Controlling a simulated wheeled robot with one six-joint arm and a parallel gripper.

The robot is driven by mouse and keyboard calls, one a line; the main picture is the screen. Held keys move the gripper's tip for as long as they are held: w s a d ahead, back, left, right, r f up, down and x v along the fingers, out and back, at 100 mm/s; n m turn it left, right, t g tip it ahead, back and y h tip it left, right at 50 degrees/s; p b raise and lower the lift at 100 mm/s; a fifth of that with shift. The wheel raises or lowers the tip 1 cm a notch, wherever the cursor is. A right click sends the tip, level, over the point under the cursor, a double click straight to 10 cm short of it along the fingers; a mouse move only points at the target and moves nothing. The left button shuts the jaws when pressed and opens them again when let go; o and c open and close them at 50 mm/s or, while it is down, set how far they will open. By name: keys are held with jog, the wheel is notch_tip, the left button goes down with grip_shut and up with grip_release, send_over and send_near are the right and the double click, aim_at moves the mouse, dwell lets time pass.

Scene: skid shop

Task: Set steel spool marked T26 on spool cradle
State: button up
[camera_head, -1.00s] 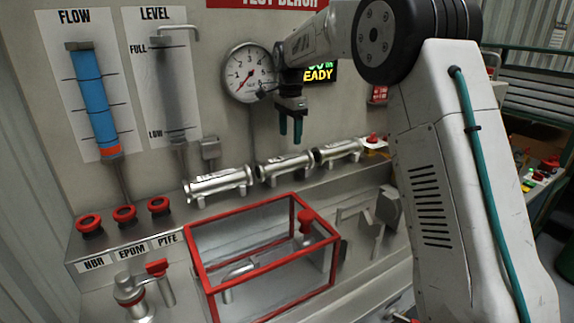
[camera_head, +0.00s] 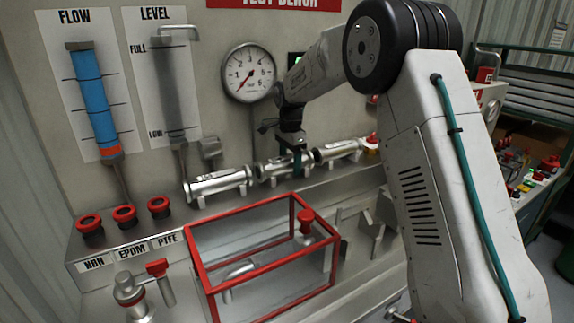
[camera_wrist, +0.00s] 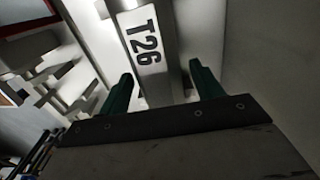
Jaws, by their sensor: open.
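The steel spool marked T26 (camera_wrist: 146,48) shows its black-on-white label in the wrist view, running between my two green fingers. In the head view it is the middle spool (camera_head: 268,168) of the row on the back ledge, partly hidden by my gripper (camera_head: 294,160). My gripper is open, pointing down, with its fingers (camera_wrist: 162,88) at either side of the spool; I cannot tell whether they touch it. The spool cradle appears to be the grey notched blocks (camera_head: 372,228) on the bench, right of the red-framed box and partly hidden by my arm.
Other steel spools lie left (camera_head: 220,184) and right (camera_head: 338,150) of it. A clear box with a red frame (camera_head: 262,212) stands in front, with a red-topped fitting (camera_head: 305,218). Red-capped fittings (camera_head: 124,214) and a red-handled valve (camera_head: 130,290) stand at left. A gauge (camera_head: 248,73) is on the wall.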

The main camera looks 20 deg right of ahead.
aim_at(290, 156)
jog(key=c, duration=0.8)
jog(key=shift+r, duration=0.25)
jog(key=shift+r, duration=0.35)
jog(key=shift+r, duration=0.15)
jog(key=shift+r, duration=3.65)
